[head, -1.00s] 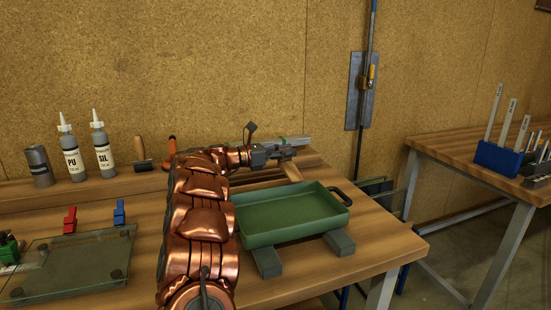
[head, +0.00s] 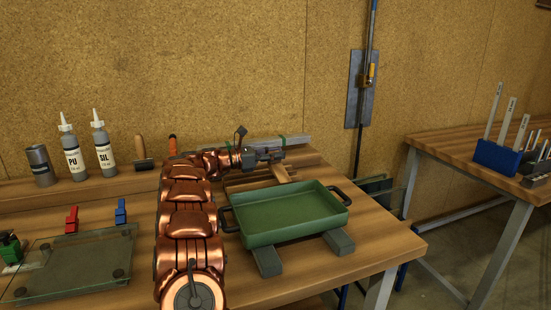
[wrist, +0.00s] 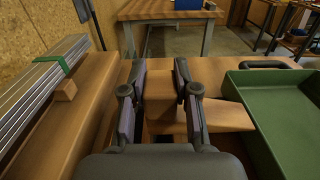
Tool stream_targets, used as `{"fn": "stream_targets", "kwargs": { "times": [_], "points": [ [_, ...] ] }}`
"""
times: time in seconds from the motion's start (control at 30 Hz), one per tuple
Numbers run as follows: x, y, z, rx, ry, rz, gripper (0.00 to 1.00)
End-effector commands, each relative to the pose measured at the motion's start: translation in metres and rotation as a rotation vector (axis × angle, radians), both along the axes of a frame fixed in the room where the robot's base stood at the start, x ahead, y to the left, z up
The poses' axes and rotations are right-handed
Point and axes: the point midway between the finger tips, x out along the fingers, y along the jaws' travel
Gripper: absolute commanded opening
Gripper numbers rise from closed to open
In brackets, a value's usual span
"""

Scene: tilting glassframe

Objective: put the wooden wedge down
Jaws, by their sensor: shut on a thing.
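The wooden wedge (wrist: 225,116) is a light brown piece between the fingers of my gripper (wrist: 158,78) in the wrist view. Its upright part sits between the two pads, and a flatter part reaches out to the right. In the head view the wedge (head: 284,173) shows just below my gripper (head: 272,155), over the back right of the workbench (head: 370,240). The wedge is low over the bench top; I cannot tell whether it touches the wood. My gripper is shut on it.
A green tray (head: 292,232) on two dark blocks stands in front of the gripper. Metal bars (wrist: 42,82) with a green strap lie left in the wrist view. A glass plate (head: 75,262), red and blue clamps and bottles occupy the bench's left side.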

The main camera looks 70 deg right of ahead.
Motion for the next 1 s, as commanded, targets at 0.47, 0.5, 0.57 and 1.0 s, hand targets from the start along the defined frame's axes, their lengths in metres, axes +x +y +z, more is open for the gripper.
{"fn": "stream_targets", "kwargs": {
  "times": [0.47, 0.5, 0.57, 1.0],
  "points": [
    [0.0, 0.0, -0.016, -0.001, -0.001, 0.0, 0.0],
    [0.0, 0.0, -0.016, -0.001, -0.001, 0.0, 0.0],
    [0.0, 0.0, -0.018, -0.001, -0.001, 0.0, 0.0],
    [0.0, 0.0, -0.023, -0.001, -0.001, 0.0, 0.0]
  ]
}}
